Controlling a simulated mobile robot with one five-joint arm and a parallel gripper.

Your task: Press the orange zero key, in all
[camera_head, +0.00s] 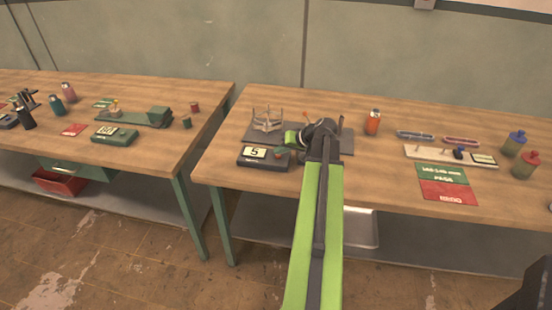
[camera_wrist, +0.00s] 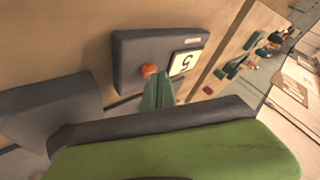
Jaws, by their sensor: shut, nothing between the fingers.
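The orange zero key (camera_wrist: 149,70) is a small round button on a dark grey box (camera_wrist: 128,48) in the wrist view. Beside it the box carries a pale display (camera_wrist: 185,63) reading 5. The same box (camera_head: 262,165) lies at the left front of the right table in the head view, its display (camera_head: 255,152) facing up. My gripper (camera_wrist: 157,85) is shut and empty, its green fingertips right beside the key and overlapping the box. I cannot tell whether they touch the key.
A pronged metal fixture (camera_head: 267,124) stands on a dark plate behind the box. A gap separates the left table (camera_head: 215,95).

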